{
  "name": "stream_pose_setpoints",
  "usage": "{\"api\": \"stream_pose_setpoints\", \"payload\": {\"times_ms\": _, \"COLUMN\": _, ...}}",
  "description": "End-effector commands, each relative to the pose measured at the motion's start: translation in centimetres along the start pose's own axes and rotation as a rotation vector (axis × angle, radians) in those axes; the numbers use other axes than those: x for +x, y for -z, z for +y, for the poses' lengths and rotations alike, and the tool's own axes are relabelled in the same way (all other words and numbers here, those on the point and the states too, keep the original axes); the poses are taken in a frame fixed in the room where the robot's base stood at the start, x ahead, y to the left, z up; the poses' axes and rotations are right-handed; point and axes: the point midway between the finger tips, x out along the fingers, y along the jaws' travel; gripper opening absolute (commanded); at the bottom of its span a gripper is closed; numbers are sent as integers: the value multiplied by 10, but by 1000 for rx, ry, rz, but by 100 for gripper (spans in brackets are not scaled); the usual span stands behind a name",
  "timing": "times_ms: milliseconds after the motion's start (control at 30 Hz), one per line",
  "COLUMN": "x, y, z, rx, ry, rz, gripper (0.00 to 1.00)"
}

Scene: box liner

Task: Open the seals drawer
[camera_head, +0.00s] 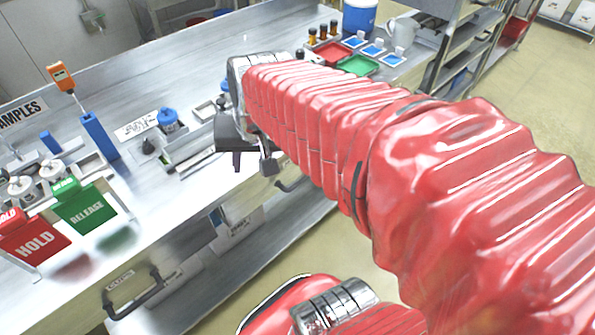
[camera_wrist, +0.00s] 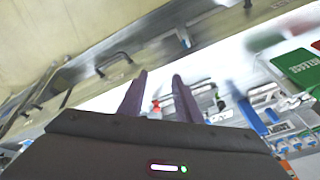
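A drawer front with a black bar handle (camera_head: 133,296) and a small label (camera_head: 119,280) is in the bench front at the lower left of the head view. The label is too small to read, so I cannot tell if this is the seals drawer. Another dark handle (camera_head: 288,184) shows on the bench front just below and right of my gripper (camera_head: 243,163). In the wrist view my gripper (camera_wrist: 158,84) has its two fingers apart with nothing held between them. A dark handle (camera_wrist: 114,63) shows there, left of the fingers and apart from them.
The steel bench top (camera_head: 190,65) carries a red HOLD box (camera_head: 34,238), a green RELEASE box (camera_head: 86,212), a blue-lidded jar (camera_head: 169,119) and coloured trays (camera_head: 357,65). A shelf rack (camera_head: 462,50) stands beyond. Open floor (camera_head: 525,110) lies at the right.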

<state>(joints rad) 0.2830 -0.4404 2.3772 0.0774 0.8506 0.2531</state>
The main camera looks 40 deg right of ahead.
Motion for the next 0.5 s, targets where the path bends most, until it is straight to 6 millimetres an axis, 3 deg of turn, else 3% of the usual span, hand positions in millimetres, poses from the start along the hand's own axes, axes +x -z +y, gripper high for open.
{"api": "stream_pose_setpoints", "payload": {"times_ms": 200, "x": 34, "y": 35, "z": 42, "rx": 302, "ry": -43, "rz": -51, "gripper": 31}}
{"api": "stream_pose_setpoints", "payload": {"times_ms": 500, "x": 82, "y": 69, "z": 116, "rx": 716, "ry": -95, "rz": -102, "gripper": 31}}
